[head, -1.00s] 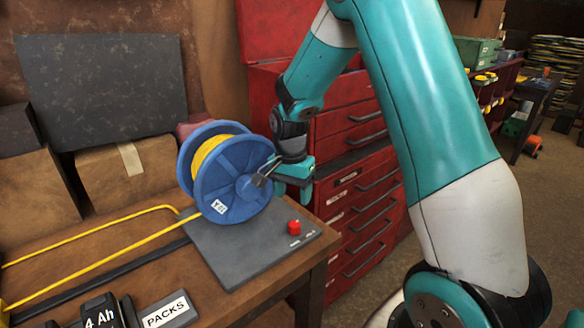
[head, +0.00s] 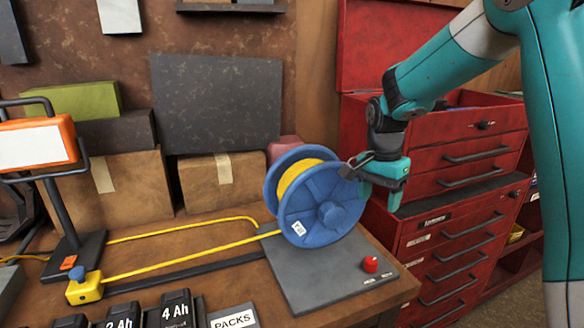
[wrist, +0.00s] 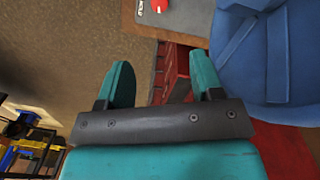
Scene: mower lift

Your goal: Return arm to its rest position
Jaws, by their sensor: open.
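My gripper (head: 384,184) is beside the right side of the blue reel (head: 318,222), near the reel's small dark crank (head: 355,165). In the wrist view my two teal fingers (wrist: 163,82) stand apart with nothing between them. The blue reel (wrist: 292,50) fills the upper right there, just beyond the right finger. Whether my gripper touches the reel or crank cannot be told. My arm is bent, reaching down from the upper right of the head view.
A red tool cabinet (head: 440,232) with several drawers stands close behind my gripper. The reel's grey base (head: 300,275) with a red button (head: 370,264) lies at the bench edge. A yellow cord (head: 180,262), lamp (head: 40,145) and boxes (head: 222,182) occupy the bench to the left.

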